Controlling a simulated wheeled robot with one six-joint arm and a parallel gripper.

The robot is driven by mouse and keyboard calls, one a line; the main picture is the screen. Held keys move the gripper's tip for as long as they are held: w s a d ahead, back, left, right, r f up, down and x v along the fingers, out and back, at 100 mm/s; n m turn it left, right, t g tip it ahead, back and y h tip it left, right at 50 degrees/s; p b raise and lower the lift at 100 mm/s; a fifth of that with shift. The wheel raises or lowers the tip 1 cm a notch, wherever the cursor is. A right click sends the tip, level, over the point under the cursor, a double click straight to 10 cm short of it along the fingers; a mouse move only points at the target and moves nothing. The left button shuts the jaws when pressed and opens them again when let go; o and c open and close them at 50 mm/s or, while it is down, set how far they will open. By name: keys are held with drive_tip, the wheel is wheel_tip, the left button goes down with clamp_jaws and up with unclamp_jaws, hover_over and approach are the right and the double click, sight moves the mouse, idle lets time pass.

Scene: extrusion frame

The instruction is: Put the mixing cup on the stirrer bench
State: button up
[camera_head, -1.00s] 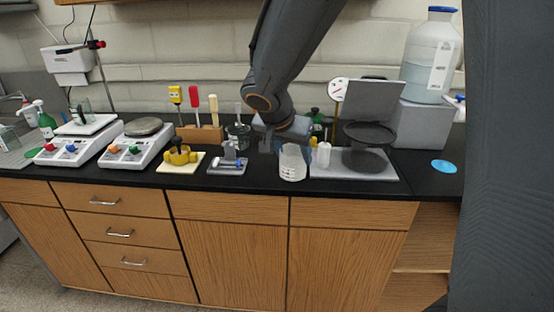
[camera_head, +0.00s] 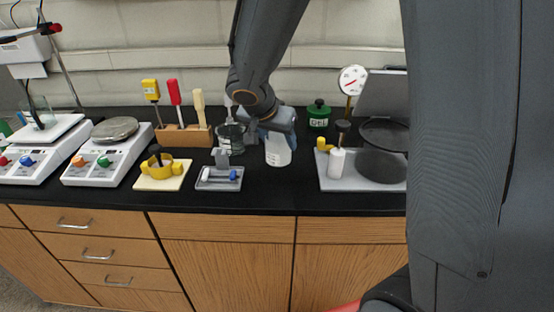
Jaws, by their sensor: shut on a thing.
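The mixing cup (camera_head: 278,151) is a whitish, translucent cup with faint markings, near the middle of the black counter. My gripper (camera_head: 270,128) comes down from above and is shut on its upper part; the fingertips are partly hidden. I cannot tell how far the cup's base is from the counter. Two white stirrers with coloured knobs stand on the left part of the bench: one with a round grey plate (camera_head: 108,155), and one further left with a white plate (camera_head: 42,150).
A yellow clamp piece on a cream pad (camera_head: 161,172) and a small grey tray (camera_head: 219,178) lie between stirrers and cup. A tool block (camera_head: 185,137) and a glass beaker (camera_head: 230,137) stand behind. A grey tray with a white bottle (camera_head: 336,161) is right of the cup.

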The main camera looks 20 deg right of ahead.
sight(277, 156)
drive_tip(key=shift+f, duration=3)
drive_tip(key=shift+f, duration=0.15)
drive_tip(key=o, duration=1)
drive_tip(key=shift+r, duration=0.2)
drive_tip(key=shift+s+a+r, duration=0.1)
drive_tip(key=shift+a+r, duration=0.05)
drive_tip(key=shift+r, duration=0.1)
drive_tip(key=b+v, duration=0.2)
drive_tip(key=v, duration=0.9)
drive_tip(key=s+d+f+n+g+y, duration=0.1)
drive_tip(key=s+f+n, duration=0.1)
drive_tip(key=s+f, duration=0.1)
drive_tip(key=s+d+f+n+g+y, duration=0.1)
drive_tip(key=s+d+f+n+y, duration=0.1)
drive_tip(key=s, duration=0.3)
drive_tip(key=s+d+f+n+g+y, duration=0.1)
drive_tip(key=s+f+n, duration=0.3)
drive_tip(key=shift+s+d+f, duration=0.2)
drive_tip(key=shift+s+f, duration=0.05)
drive_tip(key=shift+s, duration=0.05)
